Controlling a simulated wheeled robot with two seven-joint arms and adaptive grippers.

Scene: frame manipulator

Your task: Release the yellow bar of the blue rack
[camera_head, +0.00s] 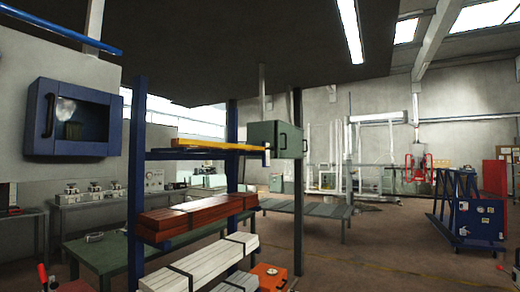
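The blue rack stands left of the middle, with a tall blue front post (137,170) and a second post behind it to the right. The yellow bar (215,146) lies near level along the top blue arms of the rack, and its right end reaches close to a green box. Red-brown planks (195,216) lie strapped on the middle level, and pale bars (205,264) lie strapped on the lower level. Neither of my grippers shows in this view, and nothing is seen touching the yellow bar.
A green box (274,140) hangs by a dark post (298,190) right of the rack. A blue cabinet (72,118) is on the left wall. A green table (110,254) stands behind the rack. A blue frame cart (470,215) stands far right. Open floor (385,250) lies between.

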